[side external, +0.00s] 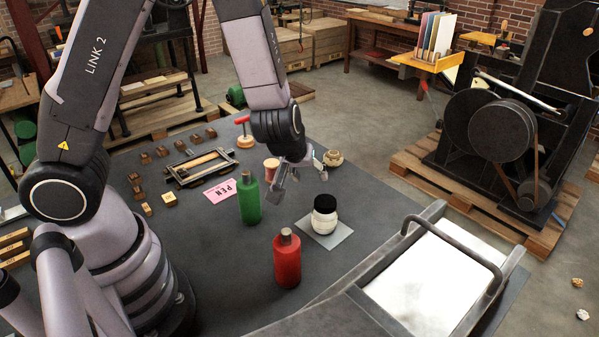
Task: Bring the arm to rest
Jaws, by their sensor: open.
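My gripper (300,178) hangs above the dark table (200,255), with its two fingers spread apart and nothing between them. It is above and behind the white jar with a black lid (325,216), which stands on a small pale square sheet. The green bottle (249,198) stands upright to the left of my gripper. The red bottle (287,258) stands upright nearer the camera. My gripper appears clear of these things, though its exact height is hard to tell.
A press bed with a white sheet (425,285) and a bar handle fills the front right. A pink card (219,191), a framed form (200,168) and several small wooden blocks (144,159) lie on the left. A large black press (500,130) stands on a pallet at right.

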